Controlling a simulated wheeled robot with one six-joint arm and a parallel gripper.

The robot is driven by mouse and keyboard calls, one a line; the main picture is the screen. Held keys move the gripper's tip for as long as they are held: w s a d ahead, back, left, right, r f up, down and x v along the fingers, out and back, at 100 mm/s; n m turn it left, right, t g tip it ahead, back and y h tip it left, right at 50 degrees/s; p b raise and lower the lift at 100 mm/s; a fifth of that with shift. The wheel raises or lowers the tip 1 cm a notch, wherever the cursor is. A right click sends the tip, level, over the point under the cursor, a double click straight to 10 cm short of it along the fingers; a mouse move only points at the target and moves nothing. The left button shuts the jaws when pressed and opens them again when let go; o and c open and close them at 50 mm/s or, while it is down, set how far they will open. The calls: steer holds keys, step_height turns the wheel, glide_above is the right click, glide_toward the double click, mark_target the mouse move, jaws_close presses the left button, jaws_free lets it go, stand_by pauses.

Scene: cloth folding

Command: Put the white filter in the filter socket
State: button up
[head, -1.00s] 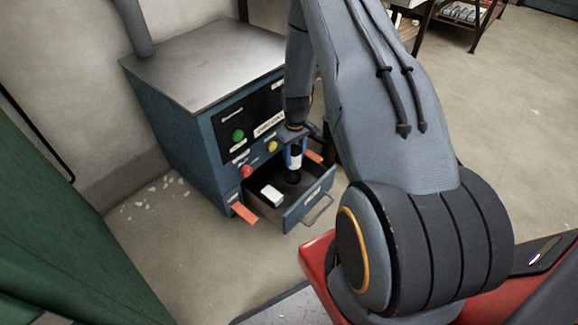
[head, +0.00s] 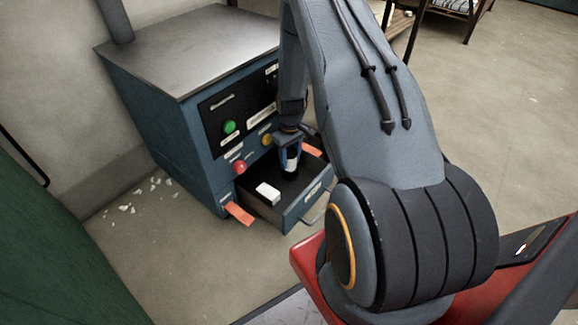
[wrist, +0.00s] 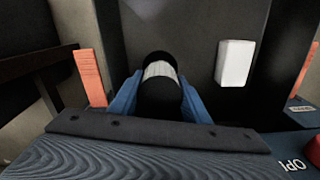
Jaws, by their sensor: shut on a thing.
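My gripper (head: 289,150) points down over the open drawer (head: 309,196) of the blue cabinet. Its blue fingers (wrist: 158,97) are shut on a black cylinder with a white middle band, which shows in the wrist view (wrist: 160,69) and in the head view (head: 291,164). This may be the white filter. I cannot tell whether its lower end touches the drawer floor. A white block (head: 268,193) lies in the drawer, apart from the gripper; it also shows in the wrist view (wrist: 235,63). No socket can be clearly made out.
The blue cabinet (head: 160,120) has a grey top, a green button (head: 229,127), a yellow button (head: 266,140) and a red button (head: 239,167). Orange tabs (head: 239,213) stick out beside the drawer. White scraps lie on the floor at left. A green surface (head: 60,240) fills the lower left.

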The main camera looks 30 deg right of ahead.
mark_target(290, 164)
steer(key=shift+f+b, duration=1)
steer(key=shift+f, duration=0.6)
steer(key=o, duration=1.1)
step_height(290, 164, up, 12)
steer(key=p, duration=0.4)
steer(key=shift+f+p, duration=0.15)
steer(key=shift+p, duration=0.25)
steer(key=shift+r, duration=0.25)
